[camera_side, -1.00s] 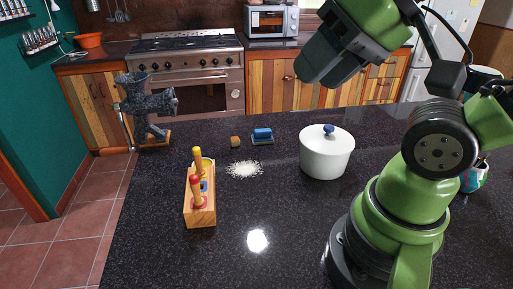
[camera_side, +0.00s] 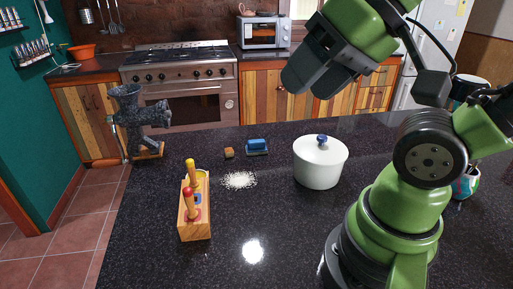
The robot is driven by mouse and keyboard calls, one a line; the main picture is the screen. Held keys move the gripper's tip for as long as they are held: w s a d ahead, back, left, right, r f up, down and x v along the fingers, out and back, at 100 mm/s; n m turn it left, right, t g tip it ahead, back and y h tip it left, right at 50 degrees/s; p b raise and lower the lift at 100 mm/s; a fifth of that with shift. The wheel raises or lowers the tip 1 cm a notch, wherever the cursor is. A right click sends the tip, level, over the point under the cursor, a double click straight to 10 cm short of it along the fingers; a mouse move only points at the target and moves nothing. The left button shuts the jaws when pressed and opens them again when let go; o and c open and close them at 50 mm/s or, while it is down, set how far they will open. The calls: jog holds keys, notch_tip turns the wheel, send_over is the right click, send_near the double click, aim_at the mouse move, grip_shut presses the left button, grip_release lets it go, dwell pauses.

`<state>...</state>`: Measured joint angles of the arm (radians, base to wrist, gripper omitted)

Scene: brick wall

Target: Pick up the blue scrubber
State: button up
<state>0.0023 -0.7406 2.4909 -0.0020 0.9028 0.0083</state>
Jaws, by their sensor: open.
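The blue scrubber (camera_side: 257,145) lies on the dark speckled counter near its far edge, with a grey-blue base under the blue top. My gripper (camera_side: 303,85) is high above the counter, up and to the right of the scrubber, and apart from it. Its jaws are open, and nothing shows between them.
A white pot (camera_side: 320,165) with a blue knob stands right of the scrubber. A small brown block (camera_side: 229,153) lies just left of it. White grains (camera_side: 239,180) are spilled in front. A wooden box with colored pegs (camera_side: 196,210) and a grey grinder (camera_side: 135,120) stand farther left.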

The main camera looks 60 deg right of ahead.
jog(key=w+d+r+m+g, duration=0.1)
jog(key=w+d+r+m, duration=0.1)
jog(key=w+m, duration=0.3)
jog(key=m+g+h, duration=0.2)
jog(key=m+g, duration=0.4)
jog(key=m, duration=1.2)
send_over(257, 140)
jog(key=f, duration=1.5)
jog(key=a+f, duration=0.1)
jog(key=f, duration=0.6)
jog(key=shift+f, duration=0.2)
notch_tip(257, 140, down, 4)
jog(key=shift+d+r, duration=0.1)
jog(key=shift+r, duration=0.1)
jog(key=shift+d+f, duration=0.15)
jog(key=shift+f, duration=1.35)
jog(key=shift+d+f, duration=0.1)
jog(key=shift+f, duration=1.4)
jog(key=c, duration=1)
notch_tip(257, 140, up, 10)
